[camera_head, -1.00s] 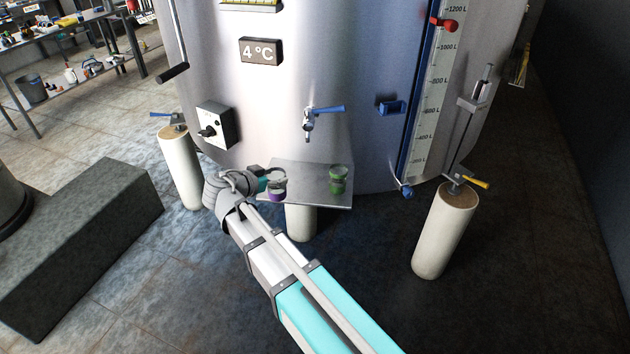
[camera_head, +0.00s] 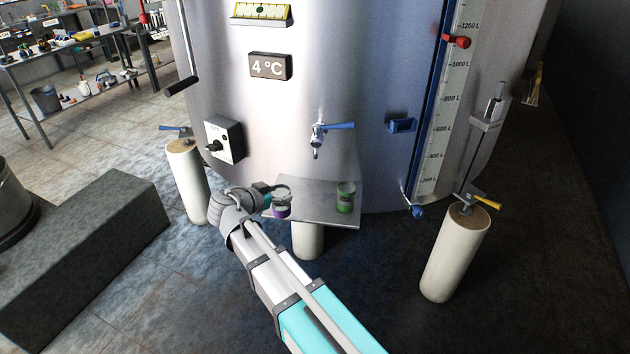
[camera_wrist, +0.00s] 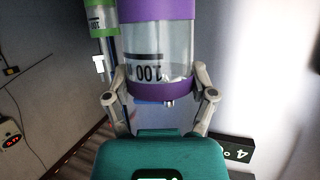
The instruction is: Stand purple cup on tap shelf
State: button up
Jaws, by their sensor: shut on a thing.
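The purple cup (camera_head: 281,211) is clear with purple bands; it shows large in the wrist view (camera_wrist: 158,50), with scale marks on its wall. My gripper (camera_head: 271,199) is shut on it, with one finger on each side in the wrist view (camera_wrist: 160,97). The cup looks upright in the head view, at the left end of the tap shelf (camera_head: 318,207). I cannot tell whether its base touches the shelf. The shelf is a grey metal plate below the tap (camera_head: 318,140) on the tank front.
A green cup (camera_head: 345,197) stands on the right part of the shelf. The shelf's middle is bare. The tank (camera_head: 350,90) rises behind, with a switch box (camera_head: 224,139) left of the tap and a blue bracket (camera_head: 402,125) to the right.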

jog(key=w+d, duration=0.8)
jog(key=w, duration=0.3)
jog(key=shift+w, duration=0.15)
jog(key=shift+w+d+f+b, duration=0.15)
jog(key=shift+w+f+b, duration=0.05)
jog(key=shift+f+b, duration=0.4)
jog(key=shift+w+d+f+b, duration=0.15)
jog(key=shift+w+f+b, duration=0.05)
jog(key=shift+f+b, duration=0.4)
jog(key=shift+w+d+f+b, duration=0.15)
jog(key=shift+w+f+b, duration=0.05)
jog(key=shift+f+b, duration=0.4)
jog(key=shift+f, duration=0.1)
jog(key=o, duration=0.8)
jog(key=shift+o, duration=0.2)
